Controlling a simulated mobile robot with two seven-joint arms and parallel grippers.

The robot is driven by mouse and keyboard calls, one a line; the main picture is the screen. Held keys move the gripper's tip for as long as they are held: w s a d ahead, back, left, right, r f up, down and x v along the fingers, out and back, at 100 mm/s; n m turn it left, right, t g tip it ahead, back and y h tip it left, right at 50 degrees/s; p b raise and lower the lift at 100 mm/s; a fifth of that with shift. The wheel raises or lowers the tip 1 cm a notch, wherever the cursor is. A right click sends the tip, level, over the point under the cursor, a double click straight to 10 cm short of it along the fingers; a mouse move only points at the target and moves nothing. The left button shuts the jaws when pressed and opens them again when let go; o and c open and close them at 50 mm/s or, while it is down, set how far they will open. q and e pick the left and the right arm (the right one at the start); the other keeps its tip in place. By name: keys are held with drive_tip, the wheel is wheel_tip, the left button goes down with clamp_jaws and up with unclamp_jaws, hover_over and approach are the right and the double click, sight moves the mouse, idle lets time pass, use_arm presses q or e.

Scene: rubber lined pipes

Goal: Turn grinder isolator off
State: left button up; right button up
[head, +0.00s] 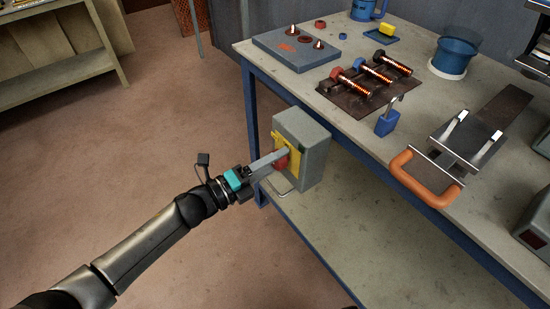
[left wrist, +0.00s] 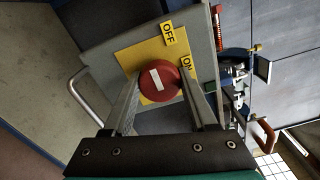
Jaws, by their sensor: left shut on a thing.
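The grinder isolator (head: 309,135) is a grey box at the near left edge of the workbench. It has a yellow plate (head: 292,142) and a red round knob (head: 281,161) on its face. In the left wrist view the knob (left wrist: 159,81) carries a white bar, which runs nearly up and down the picture. An OFF label (left wrist: 168,34) and an ON label (left wrist: 187,66) sit above and to the right of the knob. My left gripper (head: 277,157) is shut on the knob, one finger on each side. My right gripper is not in view.
The workbench (head: 330,105) holds a blue-grey block (head: 296,48), pipe bolts on a dark mat, a blue padlock (head: 386,122) and an orange-handled tool (head: 425,180). The lower shelf (head: 330,235) is bare.

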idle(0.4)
use_arm(q)
drive_tip(key=o, duration=1.4)
drive_tip(key=shift+c, duration=0.2)
drive_tip(key=shift+s+a, duration=0.3)
drive_tip(key=shift+a, duration=0.15)
drive_tip(key=p+v, duration=0.2)
drive_tip(key=v, duration=1.2)
drive_tip(key=shift+p, duration=0.3)
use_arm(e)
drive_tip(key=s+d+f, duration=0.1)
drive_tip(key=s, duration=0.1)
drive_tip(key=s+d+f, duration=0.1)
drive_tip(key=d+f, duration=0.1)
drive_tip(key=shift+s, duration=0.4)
use_arm(q)
drive_tip(key=shift+a, duration=0.1)
